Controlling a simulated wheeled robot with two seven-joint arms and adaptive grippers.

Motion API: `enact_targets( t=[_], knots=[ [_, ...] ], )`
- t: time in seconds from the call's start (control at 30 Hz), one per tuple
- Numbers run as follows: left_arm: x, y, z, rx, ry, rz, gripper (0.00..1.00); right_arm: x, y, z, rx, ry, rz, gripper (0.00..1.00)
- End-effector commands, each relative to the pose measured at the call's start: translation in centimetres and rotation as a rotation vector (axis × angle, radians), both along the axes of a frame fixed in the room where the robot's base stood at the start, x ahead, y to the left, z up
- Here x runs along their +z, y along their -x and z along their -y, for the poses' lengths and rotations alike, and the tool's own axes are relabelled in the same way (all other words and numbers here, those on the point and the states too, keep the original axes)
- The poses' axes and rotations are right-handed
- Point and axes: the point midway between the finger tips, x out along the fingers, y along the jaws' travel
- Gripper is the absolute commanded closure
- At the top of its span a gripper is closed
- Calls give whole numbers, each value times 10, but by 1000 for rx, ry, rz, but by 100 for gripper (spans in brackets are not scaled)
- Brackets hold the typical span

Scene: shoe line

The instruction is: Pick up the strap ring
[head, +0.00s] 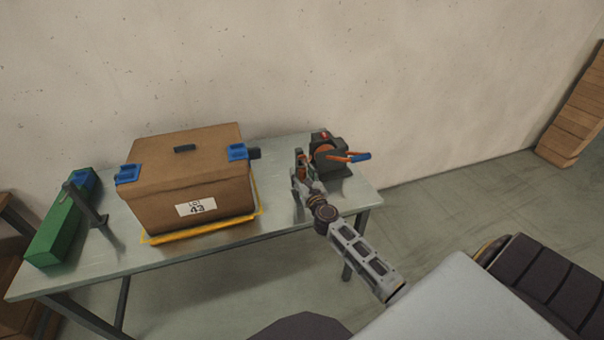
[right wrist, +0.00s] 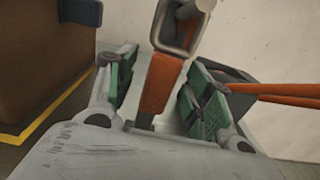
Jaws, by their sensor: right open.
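My right gripper (head: 305,178) reaches over the right end of the table, beside the dark strap machine (head: 328,158). In the right wrist view its green-padded fingers (right wrist: 165,88) are open, one on each side of an orange strap (right wrist: 160,82). A grey, box-shaped metal loop at the top of that strap, seemingly the strap ring (right wrist: 162,40), stands between and beyond the fingertips. I see no finger pressing on the strap. In the head view the ring is too small and too covered by the gripper to make out. My left gripper is out of view.
A brown lidded box (head: 190,180) with blue corner clips and a yellow band stands left of the gripper. A green case (head: 60,232) and dark stand (head: 84,205) are at the table's left end. The table's front strip (head: 110,262) is bare. Orange-and-blue handles (head: 350,156) stick out rightward.

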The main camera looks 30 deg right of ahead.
Motion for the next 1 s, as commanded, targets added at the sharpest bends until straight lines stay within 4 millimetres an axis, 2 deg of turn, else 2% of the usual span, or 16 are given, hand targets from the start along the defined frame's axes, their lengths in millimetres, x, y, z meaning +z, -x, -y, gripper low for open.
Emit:
enact_targets(
  t=[0.3,0.57,0.9,1.0],
  knots=[
    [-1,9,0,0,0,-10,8,0,-4,1,0,0,0,48],
    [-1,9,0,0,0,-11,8,0,-4,1,0,0,0,48],
    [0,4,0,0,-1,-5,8,0,-4,1,0,0,0,91],
    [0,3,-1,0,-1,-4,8,1,-4,1,0,0,1,100]
  ],
)
